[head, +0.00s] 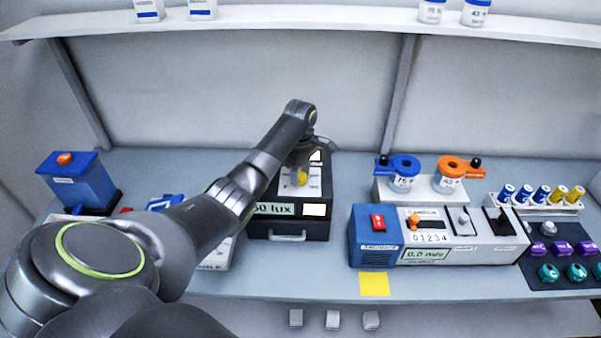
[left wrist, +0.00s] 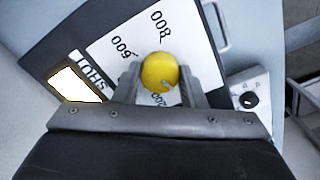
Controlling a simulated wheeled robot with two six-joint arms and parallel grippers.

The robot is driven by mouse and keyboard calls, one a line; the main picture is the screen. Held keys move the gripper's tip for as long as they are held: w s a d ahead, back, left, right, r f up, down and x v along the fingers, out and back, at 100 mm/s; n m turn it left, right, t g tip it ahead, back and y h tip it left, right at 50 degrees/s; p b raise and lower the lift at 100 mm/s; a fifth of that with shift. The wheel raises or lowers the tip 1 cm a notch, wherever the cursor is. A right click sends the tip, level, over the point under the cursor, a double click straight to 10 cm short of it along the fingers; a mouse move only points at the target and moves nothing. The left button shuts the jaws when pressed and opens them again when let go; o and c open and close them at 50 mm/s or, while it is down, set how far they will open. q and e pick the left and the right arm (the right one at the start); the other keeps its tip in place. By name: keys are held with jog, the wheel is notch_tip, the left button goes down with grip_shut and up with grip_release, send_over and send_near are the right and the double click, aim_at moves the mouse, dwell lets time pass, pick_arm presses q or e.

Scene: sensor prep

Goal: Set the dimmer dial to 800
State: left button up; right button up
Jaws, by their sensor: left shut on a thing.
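The dimmer dial is a yellow round knob (head: 302,178) on the white top plate of a black box (head: 262,228). In the left wrist view the knob (left wrist: 159,70) sits between both fingers of my left gripper (left wrist: 160,82), which is shut on it. Printed marks 800 and 600 show on the plate (left wrist: 110,52); another mark beside the knob is partly covered. A small grey mark shows on the knob's lower right edge. The box's display (head: 272,209) ends in "50 lux"; its start is hidden by my arm. My right gripper is not in view.
A blue and white meter unit (head: 375,245) reading 0.0 stands right of the box. Behind it is a stand with blue and orange ring-topped jars (head: 452,168). A vial rack (head: 540,205) is at the far right, a blue box (head: 82,185) at the far left.

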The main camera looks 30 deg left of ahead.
pick_arm(q)
jog(key=m, duration=1.1)
jog(key=shift+m, duration=0.4)
jog(key=m, duration=1.1)
jog(key=shift+m, duration=0.4)
jog(key=m, duration=1.3)
jog(key=shift+m, duration=0.3)
jog(key=m, duration=0.4)
jog(key=shift+m, duration=2.2)
jog(key=shift+f, duration=0.1)
